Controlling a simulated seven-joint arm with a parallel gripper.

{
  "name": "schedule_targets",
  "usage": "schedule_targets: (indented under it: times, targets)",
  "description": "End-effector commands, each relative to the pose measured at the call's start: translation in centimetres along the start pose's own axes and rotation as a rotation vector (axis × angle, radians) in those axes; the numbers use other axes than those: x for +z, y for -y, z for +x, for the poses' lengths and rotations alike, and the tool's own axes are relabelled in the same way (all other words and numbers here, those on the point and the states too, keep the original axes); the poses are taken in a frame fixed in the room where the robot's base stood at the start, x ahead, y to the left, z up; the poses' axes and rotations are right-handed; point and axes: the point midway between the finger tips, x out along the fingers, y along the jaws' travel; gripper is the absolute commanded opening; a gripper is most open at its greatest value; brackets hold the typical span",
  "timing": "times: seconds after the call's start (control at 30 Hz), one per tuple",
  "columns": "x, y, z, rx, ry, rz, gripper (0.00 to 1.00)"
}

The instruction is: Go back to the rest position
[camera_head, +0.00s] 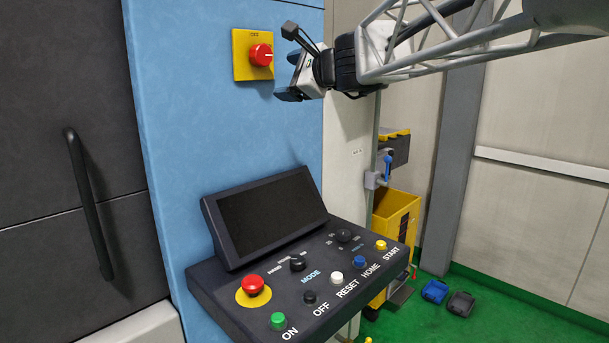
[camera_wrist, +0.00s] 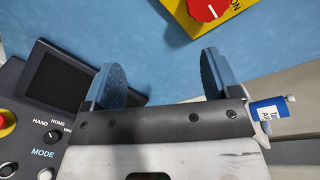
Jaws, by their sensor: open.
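My gripper (camera_head: 283,80) is raised in front of the blue machine panel (camera_head: 200,130), close to the right of the red rotary switch (camera_head: 261,55) on its yellow plate (camera_head: 241,68). In the wrist view my gripper (camera_wrist: 160,75) has its two blue fingers well apart with nothing between them. The red switch (camera_wrist: 207,8) shows at the top of the wrist view, beyond the right finger and apart from it. In the head view the word OFF is readable above the knob.
Below stands a control console (camera_head: 310,260) with a dark screen (camera_head: 268,215), a red emergency button (camera_head: 252,285) and several coloured buttons. A yellow bin (camera_head: 395,218) and a blue-handled valve (camera_head: 386,168) are behind it. A black door handle (camera_head: 84,180) is at left.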

Motion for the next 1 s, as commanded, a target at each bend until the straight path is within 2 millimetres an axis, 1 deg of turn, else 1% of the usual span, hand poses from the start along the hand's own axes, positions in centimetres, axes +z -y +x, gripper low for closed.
schedule_targets:
  times: [0.03,0.27,0.3,0.47,0.5,0.57,0.6,0.77,0.8,0.87,1.0]
  targets:
    - [-0.2,-1.5,-1.1,0.034,-0.015,-0.051,0.82]
    - [-2.4,-9.3,-6.2,0.239,-0.083,-0.319,0.82]
    - [-2.8,-10.8,-7.2,0.277,-0.092,-0.363,0.82]
    - [-4.5,-16.5,-11.4,0.440,-0.122,-0.539,0.82]
    - [-5.0,-17.9,-12.4,0.481,-0.127,-0.582,0.82]
    - [-5.6,-20.1,-14.2,0.545,-0.134,-0.645,0.82]
    - [-6.1,-21.5,-15.3,0.589,-0.136,-0.685,0.82]
    - [-7.9,-27.2,-20.0,0.770,-0.141,-0.840,0.82]
    - [-8.4,-28.6,-21.3,0.817,-0.140,-0.880,0.82]
    - [-9.1,-30.6,-23.1,0.888,-0.136,-0.933,0.82]
    - [-10.6,-35.2,-27.6,1.057,-0.120,-1.052,0.82]
